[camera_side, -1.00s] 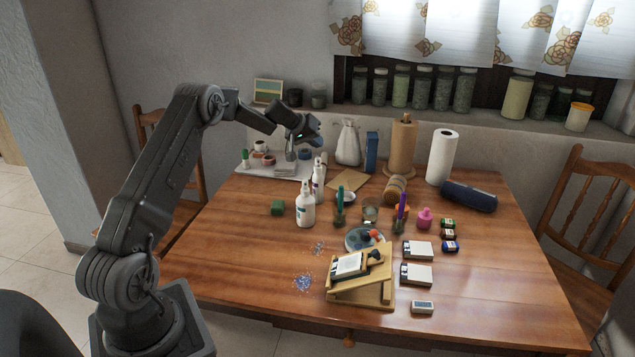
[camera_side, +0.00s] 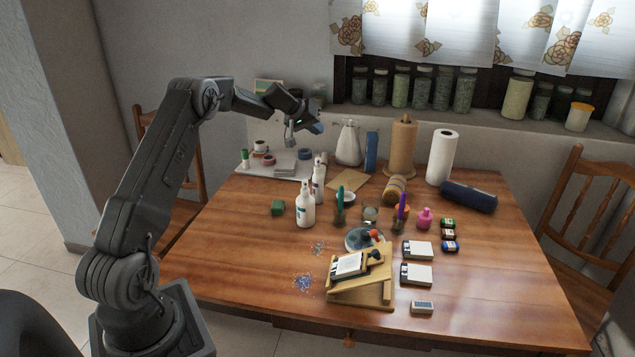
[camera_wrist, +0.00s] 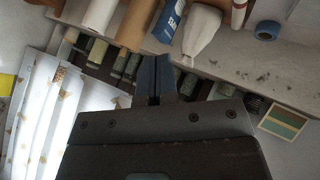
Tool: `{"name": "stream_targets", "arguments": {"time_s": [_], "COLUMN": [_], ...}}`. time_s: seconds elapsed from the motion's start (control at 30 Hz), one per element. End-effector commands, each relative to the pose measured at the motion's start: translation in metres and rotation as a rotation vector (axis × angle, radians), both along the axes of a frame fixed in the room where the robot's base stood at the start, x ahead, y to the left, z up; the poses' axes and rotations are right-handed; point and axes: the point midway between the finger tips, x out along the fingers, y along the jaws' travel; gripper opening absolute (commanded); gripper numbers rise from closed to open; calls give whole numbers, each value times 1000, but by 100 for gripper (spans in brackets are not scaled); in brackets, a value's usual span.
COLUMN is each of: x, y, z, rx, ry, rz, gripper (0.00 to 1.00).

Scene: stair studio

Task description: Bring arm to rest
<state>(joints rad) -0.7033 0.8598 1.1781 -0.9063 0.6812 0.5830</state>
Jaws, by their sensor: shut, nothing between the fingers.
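My gripper (camera_side: 290,141) hangs above the white tray (camera_side: 243,169) at the back left of the table, apart from it, with its fingers together and nothing between them. The wrist view shows the closed fingertips (camera_wrist: 154,62) in front of the window wall, with no object held. My arm rises from the left of the table and bends over toward the back.
The wooden table (camera_side: 230,247) holds white bottles (camera_side: 305,211), a wooden stand (camera_side: 360,290), a paper towel roll (camera_side: 441,157), a brown roll (camera_side: 403,146) and a dark blue case (camera_side: 468,196). Jars (camera_side: 422,88) line the sill behind. The table's front left is mostly bare.

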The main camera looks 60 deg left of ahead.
Motion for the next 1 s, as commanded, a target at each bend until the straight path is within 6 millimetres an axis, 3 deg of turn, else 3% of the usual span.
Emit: {"name": "stream_targets", "arguments": {"time_s": [0.17, 0.27, 0.47, 0.57, 0.7, 0.87, 1.0], "x": [0, 0, -25, -51, -101, -171, -238], "y": [-5, -29, -130, -184, -252, -316, -356], "z": [4, 21, 83, 108, 133, 145, 141], "rx": [3, 13, 65, 98, 153, 228, 299], "ry": [2, 12, 71, 106, 152, 198, 231], "rz": [-7, -40, -172, -240, -327, -414, -476], "gripper": [0, 0, 0, 0, 0, 0, 0]}}
